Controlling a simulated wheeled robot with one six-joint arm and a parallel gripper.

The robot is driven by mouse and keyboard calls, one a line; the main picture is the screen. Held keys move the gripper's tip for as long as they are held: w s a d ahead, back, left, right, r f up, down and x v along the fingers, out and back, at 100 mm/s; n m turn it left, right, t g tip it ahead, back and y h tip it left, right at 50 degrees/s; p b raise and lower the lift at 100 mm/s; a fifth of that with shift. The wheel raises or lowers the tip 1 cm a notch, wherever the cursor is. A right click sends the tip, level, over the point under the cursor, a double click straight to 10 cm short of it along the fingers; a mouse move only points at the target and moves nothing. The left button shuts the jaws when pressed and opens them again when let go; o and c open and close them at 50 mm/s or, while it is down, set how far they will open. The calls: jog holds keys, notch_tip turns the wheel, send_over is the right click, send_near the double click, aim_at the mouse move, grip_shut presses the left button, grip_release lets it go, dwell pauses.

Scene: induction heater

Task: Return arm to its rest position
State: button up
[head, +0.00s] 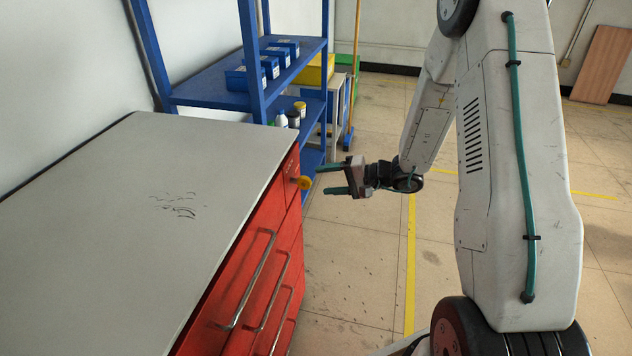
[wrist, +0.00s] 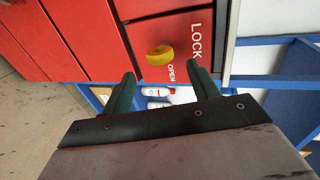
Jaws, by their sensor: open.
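My gripper (head: 327,180) is open and empty in the head view, its two teal fingers pointing left toward the red cabinet (head: 284,234). It is level with a yellow knob (head: 301,182) on the cabinet's end and appears apart from it. In the wrist view my gripper (wrist: 163,82) shows its two fingers spread, with the yellow knob (wrist: 160,55) beyond the fingertips, roughly between them. The knob sits on a red panel with the words LOCK and OPEN beside it. My arm reaches down from the upper right of the head view.
The cabinet has a grey top (head: 130,200) and several metal drawer handles (head: 250,280). A blue shelf (head: 215,90) with blue boxes and small bottles stands behind it. The tiled floor (head: 350,270) below my gripper is open, with a yellow line (head: 410,265).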

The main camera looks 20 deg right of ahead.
jog(key=shift+v, duration=0.85)
jog(key=s+a+r+n+g, duration=0.1)
jog(key=s+a+r+g, duration=0.3)
jog(key=s, duration=0.4)
jog(key=s+a+r+g, duration=0.2)
jog(key=s+r+g, duration=0.2)
jog(key=s+g, duration=0.3)
jog(key=s+d+r+n+t+h, duration=0.1)
jog(key=s+r+n+t+h, duration=0.1)
jog(key=s+r+h, duration=0.3)
jog(key=s+d+r+n+t+h, duration=0.1)
jog(key=s+r+n+h, duration=0.3)
jog(key=s+r, duration=0.6)
jog(key=s+t+h, duration=0.1)
jog(key=s+h, duration=0.1)
jog(key=s, duration=0.1)
jog(key=shift+s+d+h, duration=0.25)
jog(key=shift+d+h, duration=0.05)
